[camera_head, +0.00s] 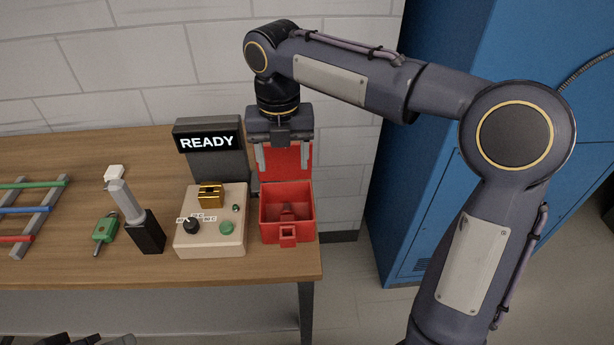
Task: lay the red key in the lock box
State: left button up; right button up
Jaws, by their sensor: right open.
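The red lock box (287,234) stands at the right end of the wooden table, with its lid (298,158) raised at the back. A red shape (287,211) shows on the box's floor; it looks like the red key, but red on red makes its outline hard to tell. My right gripper (285,168) points down above the back of the box, between the raised lid and me. Its two grey fingers are spread apart and nothing shows between them.
A beige control box (210,243) with a brass-coloured block (211,194) stands left of the lock box, before a READY display (208,143). Further left are a black-and-grey tool (147,232), a green tagged piece (105,230) and a rack of coloured bars (32,210). A blue cabinet (425,170) stands right.

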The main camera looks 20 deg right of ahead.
jog(key=s+d+f+m+t+y, duration=0.1)
jog(key=s+d+m, duration=0.3)
jog(key=s+m, duration=0.3)
jog(key=s+d+m+t+y, duration=0.1)
jog(key=s+d+m, duration=0.25)
jog(key=m, duration=0.45)
jog(key=s+f+m+t+y, duration=0.1)
jog(key=s+f+m, duration=0.2)
jog(key=m, duration=0.6)
jog(key=s+f+m+t, duration=0.2)
jog(key=s+f+m, duration=0.2)
jog(key=s+m, duration=0.4)
jog(key=m, duration=0.2)
jog(key=shift+s+m+t+y, duration=0.25)
jog(key=shift+m+t+y, duration=0.05)
jog(key=shift+y, duration=0.1)
jog(key=shift+f, duration=0.1)
